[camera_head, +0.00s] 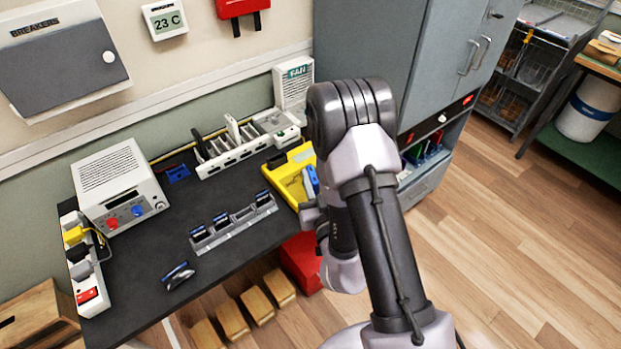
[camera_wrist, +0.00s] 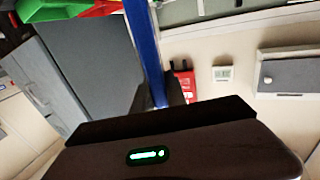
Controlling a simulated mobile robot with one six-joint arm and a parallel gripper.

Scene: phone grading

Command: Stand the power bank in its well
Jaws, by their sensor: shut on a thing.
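My gripper (camera_head: 311,205) is over the right end of the dark bench, partly hidden by my arm. A blue slab (camera_head: 312,179), seemingly the power bank, shows at the gripper over the yellow tray. In the wrist view my gripper (camera_wrist: 160,98) is shut on this blue slab (camera_wrist: 145,45), seen edge-on as a long narrow strip. The dark housing with a green light fills the bottom of that view. A grey slotted rack (camera_head: 236,229) holds several dark upright pieces. I cannot tell which well belongs to the power bank.
A yellow tray (camera_head: 287,176) sits at the bench's right end. A white slotted rack (camera_head: 237,152) stands behind. A white power supply (camera_head: 118,183) is at left; a dark device (camera_head: 179,277) lies at front. A grey cabinet (camera_head: 372,45) stands right.

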